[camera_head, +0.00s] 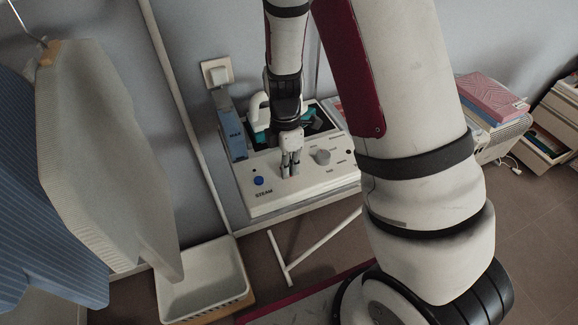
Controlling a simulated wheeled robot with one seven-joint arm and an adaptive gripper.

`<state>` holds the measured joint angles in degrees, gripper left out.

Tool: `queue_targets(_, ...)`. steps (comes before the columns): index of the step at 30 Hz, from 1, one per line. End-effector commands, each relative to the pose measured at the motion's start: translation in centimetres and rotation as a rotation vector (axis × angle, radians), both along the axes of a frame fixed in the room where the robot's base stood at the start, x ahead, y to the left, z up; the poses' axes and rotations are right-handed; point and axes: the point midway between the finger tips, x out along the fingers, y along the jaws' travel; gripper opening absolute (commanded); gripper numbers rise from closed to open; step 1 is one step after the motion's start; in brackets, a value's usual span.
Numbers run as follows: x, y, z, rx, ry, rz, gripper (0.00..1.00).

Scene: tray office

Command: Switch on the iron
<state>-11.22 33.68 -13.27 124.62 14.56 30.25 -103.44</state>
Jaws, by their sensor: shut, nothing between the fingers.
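The iron's white base unit (311,188) stands on a light board by the wall, with a blue button (259,181) near the "STEAM" label and a round grey knob (322,157) to the right. The iron's pale handle (256,109) shows behind it, largely hidden by my arm. My gripper (290,174) points down at the front panel between the blue button and the knob, closer to the knob. Its fingers are shut and empty. It covers part of the panel, and I cannot tell whether the fingertips touch it.
Clothes (97,150) hang at the left above a white basket (204,285). Books (490,98) and drawers are at the right. My arm hides much of the centre right.

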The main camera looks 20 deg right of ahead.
Motion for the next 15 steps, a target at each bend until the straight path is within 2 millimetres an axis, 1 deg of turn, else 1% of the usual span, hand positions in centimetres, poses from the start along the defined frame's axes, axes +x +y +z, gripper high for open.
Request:
queue_targets(6,-0.29,-0.08,-0.84,0.001,0.001,-0.003,0.0)
queue_targets(15,-0.16,-0.03,-0.66,0.0,0.0,-0.001,0.0)
